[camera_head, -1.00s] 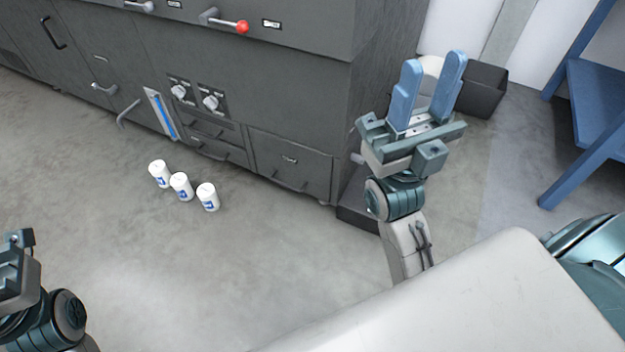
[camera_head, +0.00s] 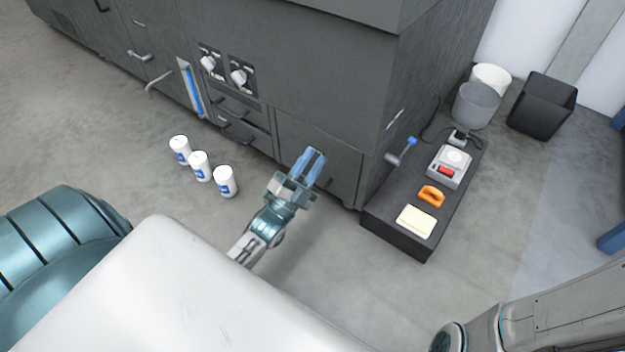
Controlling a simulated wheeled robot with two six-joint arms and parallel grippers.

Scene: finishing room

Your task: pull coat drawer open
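My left gripper (camera_head: 312,163), with blue fingers, is in front of the lower right panel (camera_head: 345,170) of the dark grey cabinet. The fingers point up and right in the view and overlap the panel. They look close together, and I cannot tell whether they are apart or touching the panel's handle. That handle (camera_head: 329,184) shows only in part beside the fingers. The panel looks closed. To its left are small drawers (camera_head: 240,112) with bar handles, also closed. I cannot read which one is the coat drawer. My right gripper is out of view.
Several knobs and handles stick out of the cabinet, with white canisters (camera_head: 200,167) on the floor before it. A low black bench (camera_head: 400,238) on the right holds an orange item (camera_head: 431,196) and a device (camera_head: 450,166). Bins (camera_head: 477,104) stand behind it.

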